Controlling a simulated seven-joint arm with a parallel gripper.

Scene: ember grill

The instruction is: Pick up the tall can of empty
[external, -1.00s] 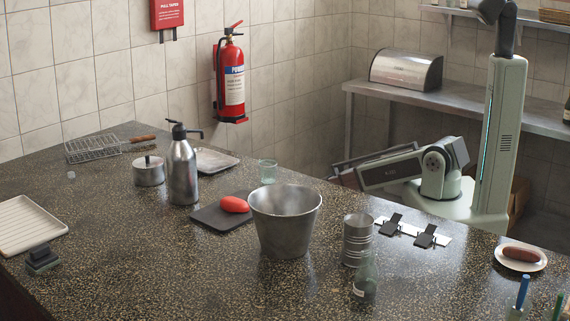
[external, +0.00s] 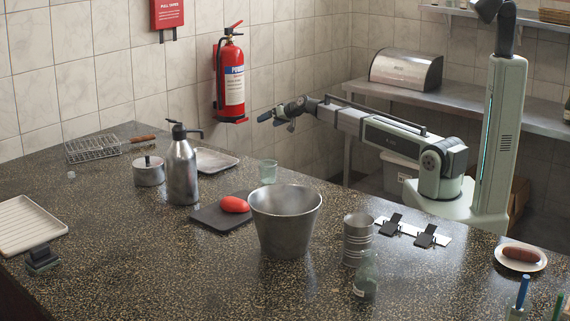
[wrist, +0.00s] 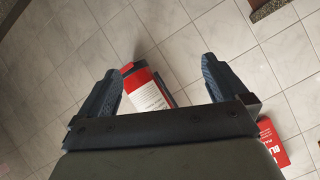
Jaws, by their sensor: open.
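A tall, ribbed grey metal can (external: 357,242) stands upright on the speckled counter, right of a metal bucket (external: 285,225). Its top looks open, but I cannot see down to its bottom. A clear glass bottle (external: 367,278) stands just in front of it and overlaps its lower part. My gripper (external: 277,121) is open and empty, raised above the counter's far edge near the tiled wall, well behind and left of the can. In the wrist view my gripper (wrist: 161,68) shows its two fingers spread, with the can out of sight.
A red fire extinguisher (external: 231,75) hangs on the wall near my gripper. A pump bottle (external: 182,165), small pot (external: 149,171), glass (external: 267,171) and red item (external: 235,204) stand left of the bucket. Black clips (external: 425,236) lie right of the can.

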